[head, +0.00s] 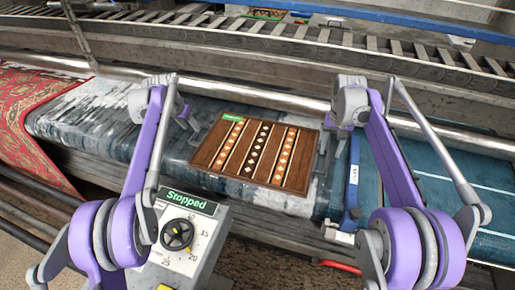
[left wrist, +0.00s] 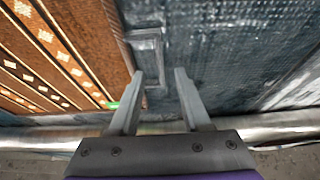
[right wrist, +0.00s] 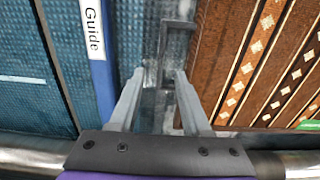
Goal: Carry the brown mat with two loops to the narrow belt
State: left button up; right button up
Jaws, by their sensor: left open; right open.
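The brown mat (head: 251,157), with patterned stripes and a small green label, lies flat on the wet belt (head: 100,117). A grey loop stands at each side: the left loop (left wrist: 147,58) and the right loop (right wrist: 176,48). My left gripper (left wrist: 159,75) is open, its fingers at the left loop; contact cannot be told. My right gripper (right wrist: 160,73) is open at the right loop, with the loop's frame near its right finger. A blue-green belt (head: 440,185) with a white line lies right of the blue guide; I cannot tell if it is the narrow belt.
The blue guide (head: 352,180) stands just right of my right gripper. A control box with a dial (head: 177,234) reads "Stopped". A red patterned rug (head: 32,115) hangs over the left end. A metal roller (head: 255,95) runs behind the mat, with a slatted conveyor (head: 300,35) beyond.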

aim_at(194, 134)
pick_arm(q)
jog(key=shift+x, duration=2.1)
pick_arm(e)
jog(key=shift+f, duration=2.1)
pick_arm(q)
grip_shut()
pick_arm(e)
grip_shut()
